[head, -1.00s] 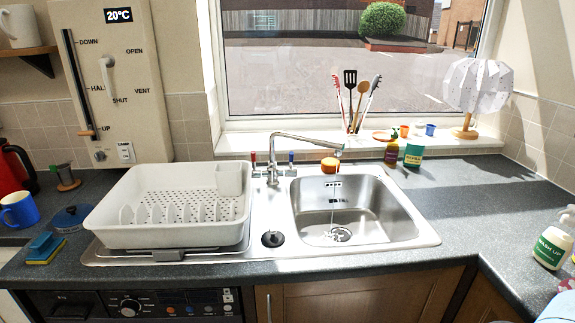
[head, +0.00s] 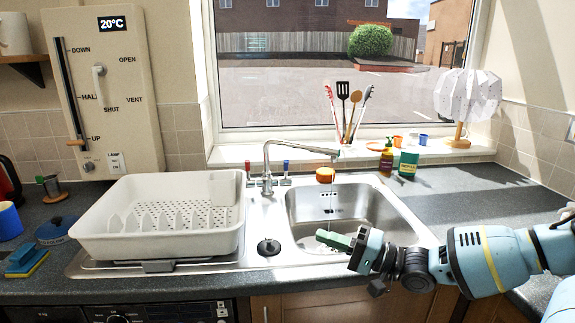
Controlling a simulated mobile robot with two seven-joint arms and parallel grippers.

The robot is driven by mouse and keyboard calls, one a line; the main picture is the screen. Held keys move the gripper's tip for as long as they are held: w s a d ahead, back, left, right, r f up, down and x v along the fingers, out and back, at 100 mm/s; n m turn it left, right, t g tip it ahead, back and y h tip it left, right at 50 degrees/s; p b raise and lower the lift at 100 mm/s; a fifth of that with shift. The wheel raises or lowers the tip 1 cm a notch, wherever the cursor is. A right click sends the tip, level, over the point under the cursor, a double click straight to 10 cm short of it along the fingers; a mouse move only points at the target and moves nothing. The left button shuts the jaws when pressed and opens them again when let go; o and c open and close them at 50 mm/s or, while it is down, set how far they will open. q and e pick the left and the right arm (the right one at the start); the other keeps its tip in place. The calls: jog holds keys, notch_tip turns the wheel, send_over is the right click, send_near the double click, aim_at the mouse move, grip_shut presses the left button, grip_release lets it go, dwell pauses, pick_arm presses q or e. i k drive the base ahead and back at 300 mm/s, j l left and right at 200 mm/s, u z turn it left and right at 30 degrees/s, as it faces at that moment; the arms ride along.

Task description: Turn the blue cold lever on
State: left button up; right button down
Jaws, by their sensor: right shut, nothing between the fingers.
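The blue cold lever (head: 286,168) stands upright on the right of the tap (head: 267,170) behind the sink. A red lever (head: 249,167) stands upright on the tap's left. The spout reaches right over the sink basin (head: 360,205). A thin pale streak below its end looks like water. My right gripper (head: 324,237) comes in from the right, with green fingers pointing left. It is shut and empty over the front of the basin, apart from the blue lever, which is farther back and to the left. My left gripper is not in view.
A white dish rack (head: 160,240) fills the left drainer. An orange object (head: 325,175) is by the spout's end. A yellow-brown bottle (head: 387,158) and a green container (head: 408,163) stand behind the basin's right side. The black plug (head: 268,247) lies left of the basin.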

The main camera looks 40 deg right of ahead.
aim_at(285, 181)
jog(key=i+l, duration=0.5)
jog(key=l, duration=0.15)
jog(key=i+l, duration=0.5)
jog(key=l, duration=0.15)
